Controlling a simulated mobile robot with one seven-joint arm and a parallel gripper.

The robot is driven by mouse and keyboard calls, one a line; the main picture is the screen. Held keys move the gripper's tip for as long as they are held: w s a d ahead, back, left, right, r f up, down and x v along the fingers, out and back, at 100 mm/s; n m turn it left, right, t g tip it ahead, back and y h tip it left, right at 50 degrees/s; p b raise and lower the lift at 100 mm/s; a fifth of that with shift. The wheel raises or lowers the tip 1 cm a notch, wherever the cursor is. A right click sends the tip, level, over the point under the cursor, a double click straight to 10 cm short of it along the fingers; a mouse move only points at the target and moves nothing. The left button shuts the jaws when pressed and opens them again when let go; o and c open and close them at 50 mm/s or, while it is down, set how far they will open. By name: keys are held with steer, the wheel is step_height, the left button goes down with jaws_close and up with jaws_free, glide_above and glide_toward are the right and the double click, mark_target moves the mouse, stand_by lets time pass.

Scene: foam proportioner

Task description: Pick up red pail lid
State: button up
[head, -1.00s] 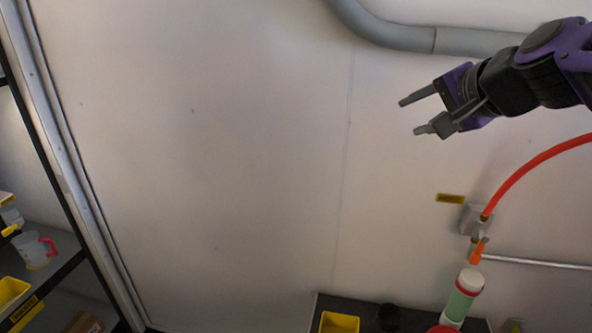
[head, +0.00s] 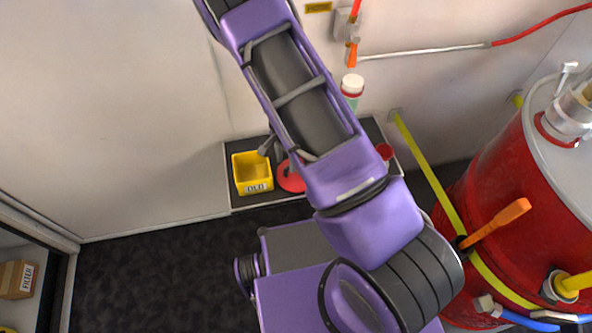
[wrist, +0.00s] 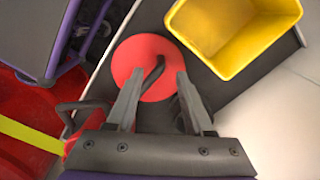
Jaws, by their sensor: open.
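The red pail lid (wrist: 133,56) is a flat red disc with a dark raised handle (wrist: 154,72). It lies on a dark grey shelf top (wrist: 140,22). In the head view the lid (head: 290,181) shows partly beside my purple arm. In the wrist view my gripper (wrist: 160,74) is open. Its two grey fingers point over the lid, one on each side of the handle, with nothing held. I cannot tell the exact height of the fingertips above the lid. In the head view my arm mostly hides the gripper.
A yellow bin (head: 252,160) stands just left of the lid; it also shows in the wrist view (wrist: 223,62). A white-capped bottle (head: 352,84) and a red object (head: 384,152) stand to the right.

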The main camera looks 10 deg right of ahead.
mark_target(286, 168)
step_height(286, 168, down, 5)
steer(key=shift+a+f, duration=0.1)
jaws_close()
stand_by(0.3)
